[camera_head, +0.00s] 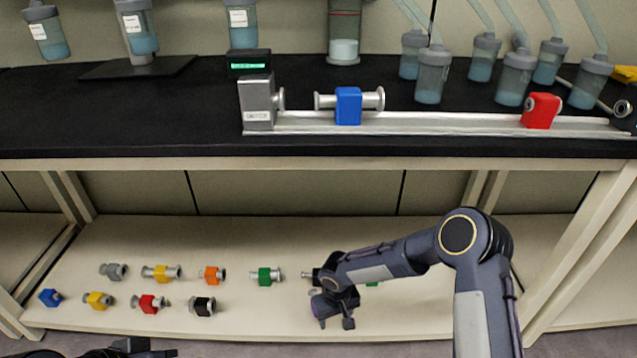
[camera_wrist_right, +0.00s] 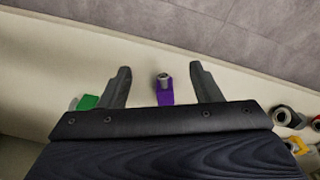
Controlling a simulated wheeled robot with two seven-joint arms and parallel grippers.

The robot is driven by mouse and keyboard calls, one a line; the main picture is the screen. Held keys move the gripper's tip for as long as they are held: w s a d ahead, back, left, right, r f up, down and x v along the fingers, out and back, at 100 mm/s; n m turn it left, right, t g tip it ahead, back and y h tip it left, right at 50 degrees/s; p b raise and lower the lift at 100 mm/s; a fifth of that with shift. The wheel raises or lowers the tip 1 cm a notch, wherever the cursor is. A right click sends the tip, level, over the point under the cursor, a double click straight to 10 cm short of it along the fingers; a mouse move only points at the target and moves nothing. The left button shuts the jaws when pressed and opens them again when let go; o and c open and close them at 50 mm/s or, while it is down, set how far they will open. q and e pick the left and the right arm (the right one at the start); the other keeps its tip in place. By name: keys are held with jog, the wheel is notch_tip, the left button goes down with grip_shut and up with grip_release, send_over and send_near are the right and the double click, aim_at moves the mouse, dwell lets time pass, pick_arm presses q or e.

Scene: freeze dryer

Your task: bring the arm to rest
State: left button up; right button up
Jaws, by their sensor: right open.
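My right gripper (camera_head: 333,318) is at the end of the right arm, low over the pale lower shelf (camera_head: 240,238). In the right wrist view its two fingers (camera_wrist_right: 161,72) are spread apart. A purple fitting with a metal end (camera_wrist_right: 165,92) shows between the fingers, with a gap on either side. I cannot tell how far below the fingers it is. In the head view the gripper and wrist hide most of that spot. A dark part of my left arm (camera_head: 130,348) shows at the bottom left edge, and its jaws cannot be made out.
Several coloured fittings lie left on the shelf, including a green one (camera_head: 265,277) and a black one (camera_head: 202,306). On the black worktop (camera_head: 150,115), a rail (camera_head: 440,121) carries a blue clamp (camera_head: 348,105) and a red clamp (camera_head: 541,111).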

jog(key=s+d+r+m+t, duration=0.1)
jog(key=s+d+r, duration=0.3)
jog(key=d+r, duration=0.5)
jog(key=s+d+r+m, duration=0.25)
jog(key=d+r, duration=0.35)
jog(key=r, duration=0.7)
jog(key=s+d+r+m+t+y, duration=0.15)
jog(key=s+r, duration=0.25)
jog(key=s, duration=0.6)
jog(key=s+r+m+t+y, duration=0.1)
jog(key=s+r+t+y, duration=0.2)
jog(key=s, duration=0.6)
notch_tip(320, 180, up, 35)
jog(key=p, duration=3.3)
jog(key=shift+s+a+f+p, duration=0.15)
jog(key=shift+s+a+p, duration=0.05)
jog(key=shift+s+p, duration=0.1)
